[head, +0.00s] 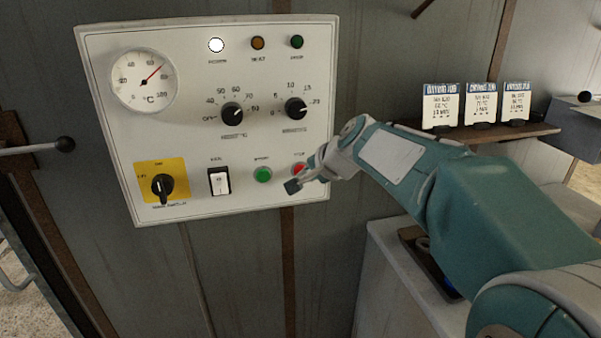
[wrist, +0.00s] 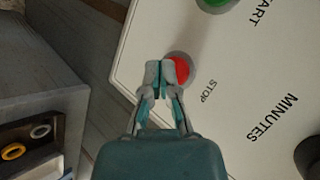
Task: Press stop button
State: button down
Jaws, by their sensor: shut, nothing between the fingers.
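The red stop button (head: 299,168) sits at the lower right of the white control panel (head: 120,50), partly hidden behind my gripper in the head view. In the wrist view the red button (wrist: 181,68) shows just beyond the fingertips, with the label STOP beside it. My gripper (head: 292,186) is shut and empty, its tips in front of the panel by the button. In the wrist view my gripper (wrist: 160,68) overlaps the button's edge. I cannot tell whether the tips touch it. The green start button (head: 262,175) is left of the stop button.
The panel also carries a dial gauge (head: 144,82), two black knobs (head: 232,112), a white rocker switch (head: 219,182) and a yellow-backed rotary switch (head: 162,187).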

jog(key=shift+s+d, duration=0.1)
jog(key=shift+s, duration=0.4)
jog(key=shift+s+d, duration=0.25)
jog(key=shift+s, duration=1)
jog(key=shift+s+d, duration=0.25)
jog(key=shift+s, duration=0.95)
jog(key=shift+s, duration=0.1)
jog(key=s+d+f+n+g+h, duration=0.1)
jog(key=s+d+f+n, duration=0.2)
jog(key=s, duration=0.5)
jog(key=s+d+f+n+h, duration=0.2)
jog(key=s+d+f+n, duration=0.1)
jog(key=s, duration=0.5)
jog(key=s+d+f+n+g+h, duration=0.1)
jog(key=s+d+f+n+h, duration=0.1)
jog(key=s, duration=0.6)
jog(key=shift+s+d+f+n+g, duration=0.3)
jog(key=shift+s+d+f+n, duration=0.1)
jog(key=shift+d+f, duration=0.4)
jog(key=shift+r, duration=0.1)
